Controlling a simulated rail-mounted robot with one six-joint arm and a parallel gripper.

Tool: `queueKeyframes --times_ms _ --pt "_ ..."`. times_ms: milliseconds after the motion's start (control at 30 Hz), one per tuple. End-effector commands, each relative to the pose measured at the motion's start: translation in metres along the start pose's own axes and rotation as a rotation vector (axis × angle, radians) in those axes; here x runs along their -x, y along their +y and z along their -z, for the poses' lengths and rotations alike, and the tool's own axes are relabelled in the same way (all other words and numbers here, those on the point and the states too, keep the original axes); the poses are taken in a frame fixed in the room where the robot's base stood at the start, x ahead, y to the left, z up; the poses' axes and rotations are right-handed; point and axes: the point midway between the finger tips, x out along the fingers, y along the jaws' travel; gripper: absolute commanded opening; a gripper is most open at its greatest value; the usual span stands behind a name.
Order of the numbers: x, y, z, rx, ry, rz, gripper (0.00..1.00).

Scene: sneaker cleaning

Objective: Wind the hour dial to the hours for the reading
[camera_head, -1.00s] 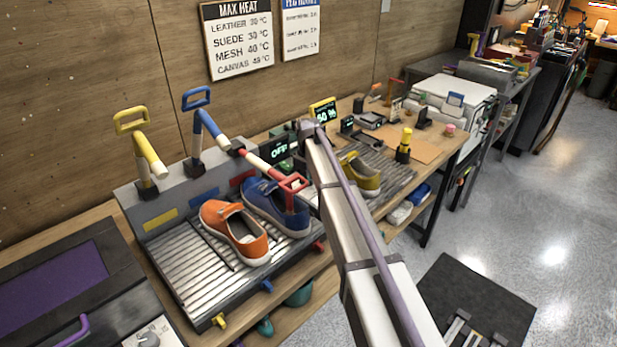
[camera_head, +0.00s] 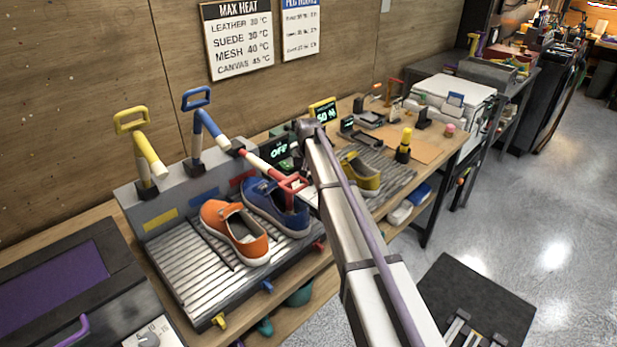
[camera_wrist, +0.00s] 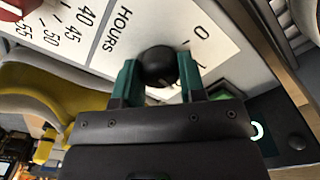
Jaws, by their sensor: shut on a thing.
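In the wrist view the hour dial (camera_wrist: 157,65) is a round black knob on a white panel (camera_wrist: 108,62) printed "HOURS". A "0" mark shows at the panel's upper right; the rest of the hour scale is hidden or out of frame. My gripper (camera_wrist: 159,76) has green fingertips, one on each side of the knob, and is shut on it. I cannot read where the dial points. In the head view my arm covers the dial and the gripper. A dark display (camera_head: 280,151) beside the arm reads "OFF", and another display (camera_head: 323,112) reads "60 %".
A second scale, about 40 to 55, with a red part (camera_wrist: 14,8) lies at the wrist view's upper left. A yellow shoe (camera_wrist: 60,92) is close on the left. Orange (camera_head: 235,232) and blue (camera_head: 276,207) shoes sit on a ribbed rack. Wall signs (camera_head: 237,40) list heat limits.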

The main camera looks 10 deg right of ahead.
Motion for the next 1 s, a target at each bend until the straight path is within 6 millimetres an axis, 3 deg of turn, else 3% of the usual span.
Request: queueKeyframes --times_ms 400,933,967,1000 --pt "-0.0001 0.0001 -0.0002 -0.194 -0.001 0.000 0.14" --pt "-0.0001 0.0001 -0.0002 -0.218 -0.001 0.000 0.14" --pt "-0.0001 0.0001 -0.0002 -0.218 -0.001 0.000 0.40" --pt "-0.0001 0.0001 -0.0002 -0.218 -0.001 0.000 0.44"
